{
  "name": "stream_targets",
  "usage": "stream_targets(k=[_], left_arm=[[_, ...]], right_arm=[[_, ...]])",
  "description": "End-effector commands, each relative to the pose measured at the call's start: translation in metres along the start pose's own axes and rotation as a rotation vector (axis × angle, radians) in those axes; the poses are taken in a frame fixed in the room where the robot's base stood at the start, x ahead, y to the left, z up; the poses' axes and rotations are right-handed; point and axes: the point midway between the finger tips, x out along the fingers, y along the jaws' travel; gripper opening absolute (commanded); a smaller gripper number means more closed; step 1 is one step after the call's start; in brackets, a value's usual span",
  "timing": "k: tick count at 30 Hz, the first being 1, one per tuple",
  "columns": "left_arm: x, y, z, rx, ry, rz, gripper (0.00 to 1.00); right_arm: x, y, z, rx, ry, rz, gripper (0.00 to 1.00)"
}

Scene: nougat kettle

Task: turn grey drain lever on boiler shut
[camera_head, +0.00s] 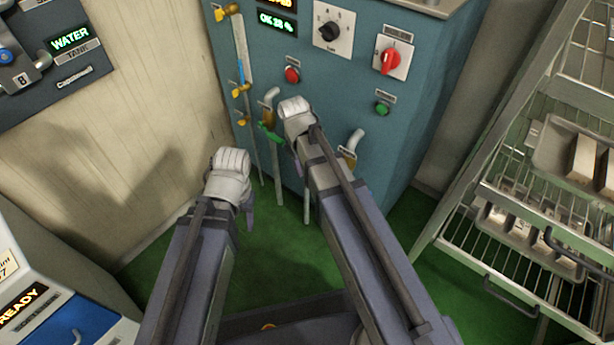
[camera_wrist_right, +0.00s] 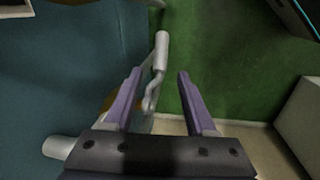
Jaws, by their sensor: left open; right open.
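The boiler (camera_head: 325,75) is a teal cabinet at the centre of the head view. Its grey drain lever (camera_wrist_right: 161,50) shows in the right wrist view, with a thick pale grip and a thin bent stem. A brass fitting (camera_head: 348,157) with a pale pipe shows right of my right arm in the head view; that arm appears to hide the lever there. My right gripper (camera_wrist_right: 160,74) is open. The lever appears in the gap between its fingers, closer to the left one; I cannot tell contact. My left gripper (camera_head: 248,208) is open and empty, low before the boiler.
A green lever (camera_head: 270,132) sits on a brass valve just left of my right wrist. Red (camera_head: 292,74) and green (camera_head: 382,108) buttons are above. A wire rack (camera_head: 480,215) with trays stands at right, a white machine (camera_head: 60,270) at lower left. Green floor is clear between.

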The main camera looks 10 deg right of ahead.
Motion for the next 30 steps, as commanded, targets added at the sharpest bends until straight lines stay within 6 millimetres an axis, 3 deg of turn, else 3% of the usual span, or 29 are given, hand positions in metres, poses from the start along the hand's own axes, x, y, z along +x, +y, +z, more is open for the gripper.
stream_targets(k=[1, 10, 23, 30], left_arm=[[0.013, 0.001, -0.001, 0.001, 0.001, 0.001, 0.56], [0.048, 0.006, -0.003, 0.002, 0.002, 0.004, 0.56], [0.054, 0.006, -0.004, -0.001, 0.002, 0.004, 0.56], [0.054, 0.006, -0.004, -0.001, 0.002, 0.004, 0.56]], right_arm=[[0.013, -0.001, 0.000, 0.000, 0.000, 0.000, 0.56], [0.049, -0.001, 0.000, 0.001, 0.000, 0.000, 0.56], [0.055, 0.000, 0.000, 0.001, 0.000, 0.000, 0.56], [0.055, 0.000, 0.000, 0.001, 0.000, 0.000, 0.29]])
